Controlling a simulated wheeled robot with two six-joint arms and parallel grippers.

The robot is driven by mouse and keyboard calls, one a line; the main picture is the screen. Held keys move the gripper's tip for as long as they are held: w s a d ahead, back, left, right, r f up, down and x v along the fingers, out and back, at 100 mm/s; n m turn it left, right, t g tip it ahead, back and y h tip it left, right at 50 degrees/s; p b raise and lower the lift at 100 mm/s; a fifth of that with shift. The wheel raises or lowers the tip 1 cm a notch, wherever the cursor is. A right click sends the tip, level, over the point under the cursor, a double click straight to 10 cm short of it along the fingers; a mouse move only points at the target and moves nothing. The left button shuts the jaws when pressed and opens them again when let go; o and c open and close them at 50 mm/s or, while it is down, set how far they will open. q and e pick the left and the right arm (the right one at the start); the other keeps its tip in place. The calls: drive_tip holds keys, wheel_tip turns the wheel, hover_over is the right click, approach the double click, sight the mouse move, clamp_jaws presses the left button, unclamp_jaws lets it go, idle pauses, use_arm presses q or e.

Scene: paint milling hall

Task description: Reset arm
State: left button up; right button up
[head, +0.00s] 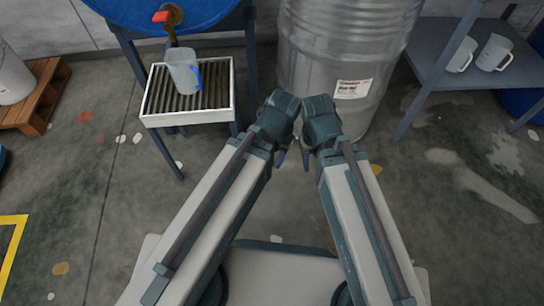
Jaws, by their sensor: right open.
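My two arms reach forward from the bottom of the head view and fold in close to each other at the middle. My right gripper (306,159) points down, open, with no object seen in it; its wrist hides part of it. My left gripper (280,157) is mostly hidden under its own wrist, with only a dark finger tip showing, so its opening is unclear. Both hang in front of the steel drum, apart from the jug. A translucent measuring jug (181,77) with a blue handle stands upright on the slatted drip tray (147,108), below a red-handled tap (167,15).
A blue barrel (205,12) lies on a stand at upper left. A large labelled steel drum (310,50) stands ahead. A grey shelf (430,75) at right holds white jugs (494,53). A wooden pallet (40,95) is at far left. The stained floor at right is clear.

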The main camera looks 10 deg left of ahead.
drive_tip(key=shift+r, duration=0.1)
wheel_tip(320, 180, up, 32)
drive_tip(key=p, duration=3.2)
drive_tip(key=shift+a+r, duration=0.1)
